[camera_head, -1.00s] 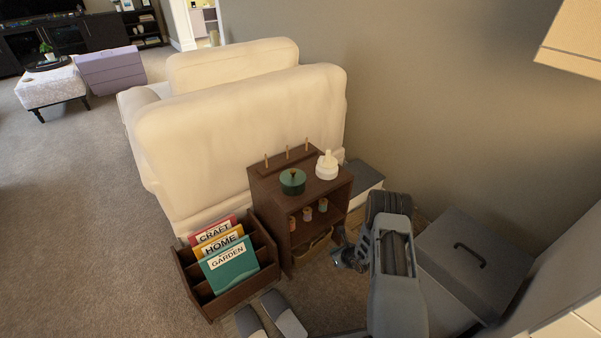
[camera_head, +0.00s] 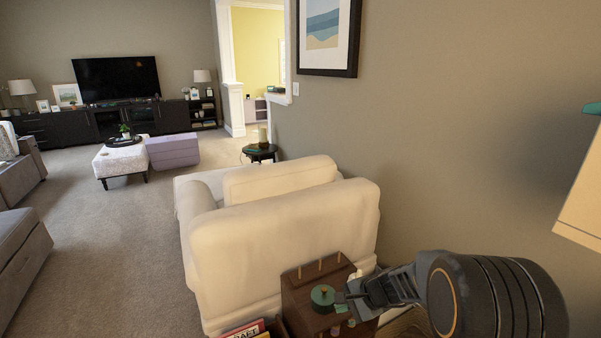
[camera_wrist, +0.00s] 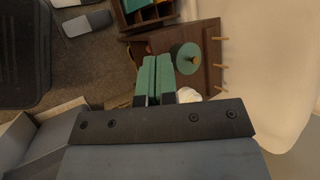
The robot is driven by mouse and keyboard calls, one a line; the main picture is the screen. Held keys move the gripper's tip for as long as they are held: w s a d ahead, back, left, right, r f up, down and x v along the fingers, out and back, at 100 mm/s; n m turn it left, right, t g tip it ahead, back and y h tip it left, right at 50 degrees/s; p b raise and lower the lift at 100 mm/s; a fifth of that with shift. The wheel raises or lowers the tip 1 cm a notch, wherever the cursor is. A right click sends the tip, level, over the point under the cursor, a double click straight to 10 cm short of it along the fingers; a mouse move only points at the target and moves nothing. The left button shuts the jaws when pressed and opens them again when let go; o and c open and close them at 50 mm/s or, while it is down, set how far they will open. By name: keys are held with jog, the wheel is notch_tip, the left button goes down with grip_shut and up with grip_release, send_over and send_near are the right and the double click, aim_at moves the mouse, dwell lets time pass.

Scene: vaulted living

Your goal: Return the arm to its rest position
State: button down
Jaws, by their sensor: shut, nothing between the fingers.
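My gripper (camera_head: 345,298) is raised above the small brown cabinet (camera_head: 302,298) in the head view, with my arm reaching in from the right. In the wrist view my gripper (camera_wrist: 155,78) has its green fingers together with nothing between them. They point over the cabinet's edge, beside the round green lidded pot (camera_wrist: 187,58). The pot also shows in the head view (camera_head: 322,294), left of the fingers. A white object (camera_wrist: 188,95) is partly hidden behind my gripper in the wrist view.
A cream armchair (camera_head: 285,245) stands directly behind the cabinet. A grey wall (camera_head: 470,130) runs along the right. A magazine rack (camera_wrist: 150,16) is beside the cabinet. Open carpet (camera_head: 120,250) lies to the left, with a patterned ottoman (camera_head: 122,160) farther back.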

jog(key=s+d+r+n+h+p, duration=0.2)
jog(key=s+r+n+p, duration=0.4)
jog(key=r, duration=0.7)
jog(key=s+d+r+n+h+p, duration=0.3)
jog(key=s+r+n+h+p, duration=0.2)
jog(key=s+r, duration=0.6)
jog(key=shift+s+r+n+p, duration=0.25)
jog(key=shift+r+n+p, duration=0.15)
jog(key=shift+r+p, duration=0.6)
